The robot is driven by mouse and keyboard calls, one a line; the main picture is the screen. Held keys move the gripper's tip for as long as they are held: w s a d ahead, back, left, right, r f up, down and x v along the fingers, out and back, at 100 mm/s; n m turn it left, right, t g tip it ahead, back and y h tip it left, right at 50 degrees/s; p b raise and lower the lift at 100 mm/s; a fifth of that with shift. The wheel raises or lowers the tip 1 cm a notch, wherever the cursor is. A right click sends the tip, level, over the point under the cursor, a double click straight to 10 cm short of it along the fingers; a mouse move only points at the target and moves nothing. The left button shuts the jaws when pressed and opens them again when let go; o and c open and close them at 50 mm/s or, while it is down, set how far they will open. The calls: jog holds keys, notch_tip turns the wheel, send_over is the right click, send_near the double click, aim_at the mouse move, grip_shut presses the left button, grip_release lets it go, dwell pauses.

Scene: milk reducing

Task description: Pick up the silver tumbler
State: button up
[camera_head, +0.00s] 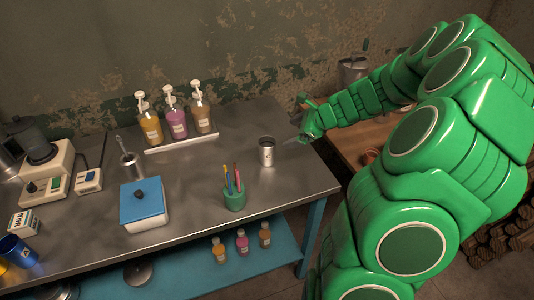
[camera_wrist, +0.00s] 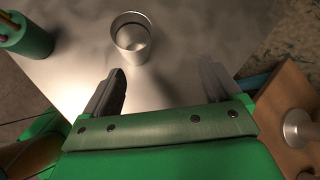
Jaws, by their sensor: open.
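The silver tumbler (camera_head: 266,152) stands upright on the metal table near its right end. It also shows in the wrist view (camera_wrist: 131,40), ahead of my gripper and slightly left of its middle. My gripper (camera_head: 298,138) is just right of the tumbler in the head view. In the wrist view its two fingers (camera_wrist: 163,86) are spread apart with nothing between them. The tumbler is apart from the fingers, beyond the left fingertip. My green arm reaches in from the right.
A green pencil cup (camera_head: 234,198) stands left and in front of the tumbler. Pump bottles (camera_head: 175,118) stand on a white tray behind. A blue-lidded box (camera_head: 143,203) is further left. A wooden surface (camera_head: 352,145) lies right of the table edge. The metal around the tumbler is clear.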

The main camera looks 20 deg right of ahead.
jog(key=s+a+r+m+t+y, duration=0.1)
jog(key=a+r+m+t+y, duration=0.2)
jog(key=r, duration=0.4)
send_near(264, 148)
jog(key=shift+n+y, duration=0.3)
jog(key=shift+y, duration=0.1)
jog(key=w+f, duration=0.4)
jog(key=w, duration=0.1)
jog(key=shift+a+f, duration=0.1)
jog(key=shift+a, duration=0.05)
jog(key=shift+x, duration=3.8)
jog(key=c, duration=1.1)
